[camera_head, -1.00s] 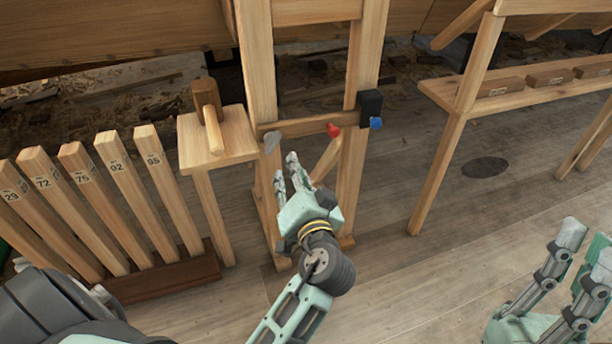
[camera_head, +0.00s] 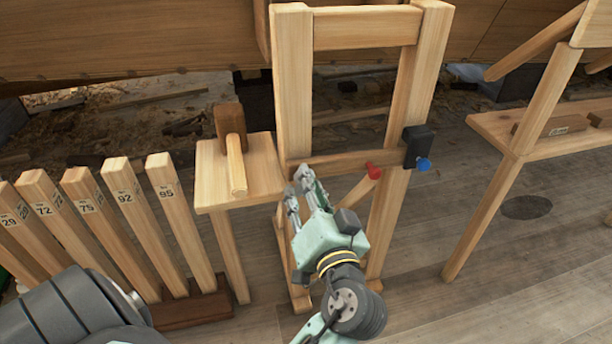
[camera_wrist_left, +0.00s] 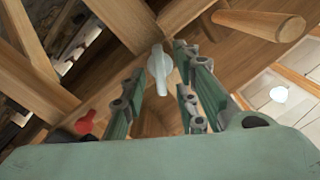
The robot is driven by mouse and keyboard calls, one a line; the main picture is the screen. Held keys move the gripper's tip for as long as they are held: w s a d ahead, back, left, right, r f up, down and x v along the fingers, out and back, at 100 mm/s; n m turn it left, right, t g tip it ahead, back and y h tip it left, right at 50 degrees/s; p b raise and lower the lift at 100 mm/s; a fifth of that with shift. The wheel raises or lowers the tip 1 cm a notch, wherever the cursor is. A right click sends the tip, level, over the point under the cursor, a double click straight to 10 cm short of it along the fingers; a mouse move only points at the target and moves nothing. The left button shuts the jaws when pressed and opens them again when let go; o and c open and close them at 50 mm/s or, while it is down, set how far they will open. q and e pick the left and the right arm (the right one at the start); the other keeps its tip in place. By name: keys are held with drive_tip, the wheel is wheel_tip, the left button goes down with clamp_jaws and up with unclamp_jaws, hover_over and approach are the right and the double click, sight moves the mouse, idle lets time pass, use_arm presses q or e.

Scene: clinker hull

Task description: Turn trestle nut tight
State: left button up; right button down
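The trestle (camera_head: 294,85) is a light wooden frame with a darker crossbar (camera_head: 340,160). The pale grey trestle nut (camera_wrist_left: 158,68) shows in the left wrist view, on the wood between my fingers. In the head view I cannot make it out; my fingers cover that end of the crossbar. My left gripper (camera_head: 297,185) is open, its fingers at the crossbar's left end; in the left wrist view (camera_wrist_left: 160,78) one finger is either side of the nut. I cannot tell whether they touch it. My right gripper is out of view.
A red knob (camera_head: 373,171) and a black block (camera_head: 418,145) with a blue knob (camera_head: 424,164) sit farther right on the trestle. A mallet (camera_head: 230,120) lies on a small stand (camera_head: 212,183) at left. Numbered wooden posts (camera_head: 127,205) stand beyond it.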

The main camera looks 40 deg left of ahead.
use_arm(q)
drive_tip(key=shift+w+a, duration=0.1)
drive_tip(key=shift+c, duration=0.5)
clamp_jaws()
drive_tip(key=shift+r, duration=0.1)
